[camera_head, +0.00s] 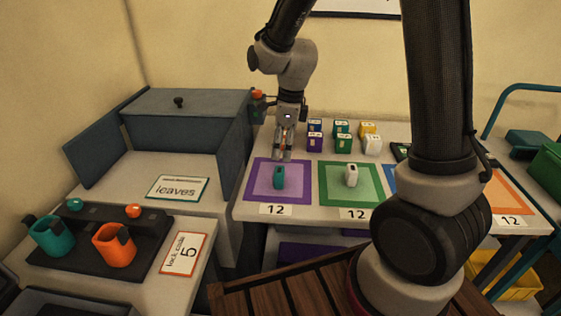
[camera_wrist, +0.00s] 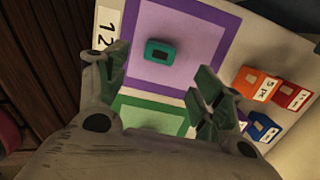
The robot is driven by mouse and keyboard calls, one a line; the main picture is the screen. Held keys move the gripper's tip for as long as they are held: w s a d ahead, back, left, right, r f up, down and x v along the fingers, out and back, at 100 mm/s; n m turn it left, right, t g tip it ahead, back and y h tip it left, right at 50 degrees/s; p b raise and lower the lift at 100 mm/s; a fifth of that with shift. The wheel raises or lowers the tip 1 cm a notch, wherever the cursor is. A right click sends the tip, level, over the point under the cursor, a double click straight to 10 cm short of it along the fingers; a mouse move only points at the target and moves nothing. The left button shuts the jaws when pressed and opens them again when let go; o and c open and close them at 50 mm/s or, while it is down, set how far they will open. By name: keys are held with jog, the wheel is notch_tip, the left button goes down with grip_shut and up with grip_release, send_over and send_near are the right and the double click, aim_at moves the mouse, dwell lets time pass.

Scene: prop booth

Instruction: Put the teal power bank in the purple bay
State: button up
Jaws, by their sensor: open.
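The teal power bank (camera_head: 279,177) stands upright on the purple bay (camera_head: 300,191), near its middle. In the wrist view the teal power bank (camera_wrist: 160,52) shows from above, inside the purple frame of the bay (camera_wrist: 213,50), touching no finger that I can see. My gripper (camera_head: 283,156) points down just above and behind the power bank. Its fingers (camera_wrist: 163,62) are spread apart with nothing between them.
A white power bank (camera_head: 352,174) stands on the green bay (camera_head: 376,196) to the right. Several small labelled boxes (camera_head: 343,128) stand behind the bays. A grey-blue box (camera_head: 185,115) is at left. A dark rack with a teal cup (camera_head: 52,238) and an orange cup (camera_head: 113,247) sits front left.

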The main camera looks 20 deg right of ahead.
jog(key=s+d+r+n+t, duration=0.1)
jog(key=s+d+r+n, duration=0.4)
jog(key=r+n, duration=0.15)
jog(key=s+d+r+n+t, duration=0.1)
jog(key=s+d+r+n, duration=0.4)
jog(key=r, duration=0.3)
jog(key=s+d+r+n, duration=0.1)
jog(key=s+d+n, duration=0.1)
jog(key=s+n, duration=0.3)
jog(key=s+d+r+n+t+h, duration=0.1)
jog(key=s+d+r+n, duration=0.1)
jog(key=s+n, duration=0.4)
jog(key=shift+s+d+t, duration=0.3)
jog(key=shift+d, duration=0.3)
